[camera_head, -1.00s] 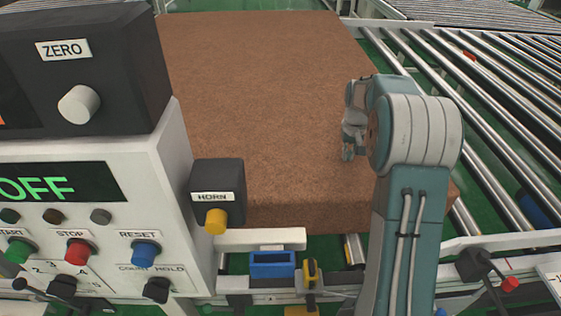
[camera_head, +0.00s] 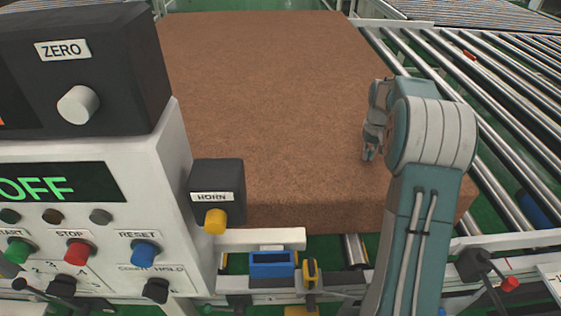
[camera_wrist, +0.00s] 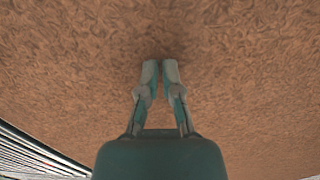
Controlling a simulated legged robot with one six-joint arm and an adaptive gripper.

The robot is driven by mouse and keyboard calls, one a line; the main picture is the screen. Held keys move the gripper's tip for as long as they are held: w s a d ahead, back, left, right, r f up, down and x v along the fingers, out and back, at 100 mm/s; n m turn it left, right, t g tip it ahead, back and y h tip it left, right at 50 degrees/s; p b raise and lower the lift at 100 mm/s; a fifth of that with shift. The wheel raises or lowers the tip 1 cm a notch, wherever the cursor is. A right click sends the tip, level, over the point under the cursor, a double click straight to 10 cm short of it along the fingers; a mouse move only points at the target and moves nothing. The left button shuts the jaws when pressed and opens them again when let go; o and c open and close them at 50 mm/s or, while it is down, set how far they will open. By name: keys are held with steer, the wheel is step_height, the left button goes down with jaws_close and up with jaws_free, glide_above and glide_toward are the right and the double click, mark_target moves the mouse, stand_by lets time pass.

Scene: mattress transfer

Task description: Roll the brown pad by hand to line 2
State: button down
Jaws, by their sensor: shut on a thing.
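The brown pad (camera_head: 270,100) is a thick rectangular block lying flat on the roller conveyor, and it fills most of the wrist view (camera_wrist: 70,70). My gripper (camera_head: 368,157) is at the pad's top face, near its right side. In the wrist view my gripper (camera_wrist: 160,64) has its two fingertips close together with a narrow gap, against the brown surface. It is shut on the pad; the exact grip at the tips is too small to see. Which of the conveyor lines is line 2 is not marked in view.
Bare metal rollers (camera_head: 490,110) run along the right of the pad. A control panel (camera_head: 110,230) with a HORN box (camera_head: 217,180) and coloured buttons stands at the left front. A blue box (camera_head: 271,264) and a red-knobbed lever (camera_head: 508,284) sit along the front rail.

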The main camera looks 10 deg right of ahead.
steer(key=shift+s+d+f, duration=0.1)
steer(key=shift+s+d, duration=0.25)
steer(key=shift+d, duration=1.3)
steer(key=shift+s+d+f, duration=0.15)
steer(key=shift+s+d, duration=0.25)
steer(key=shift+d, duration=1.3)
steer(key=shift+s+d+f, duration=0.1)
steer(key=shift+s+d, duration=0.25)
steer(key=shift+d, duration=1.4)
steer(key=shift+r, duration=0.15)
steer(key=shift+w+r, duration=0.1)
steer(key=shift+r, duration=3.5)
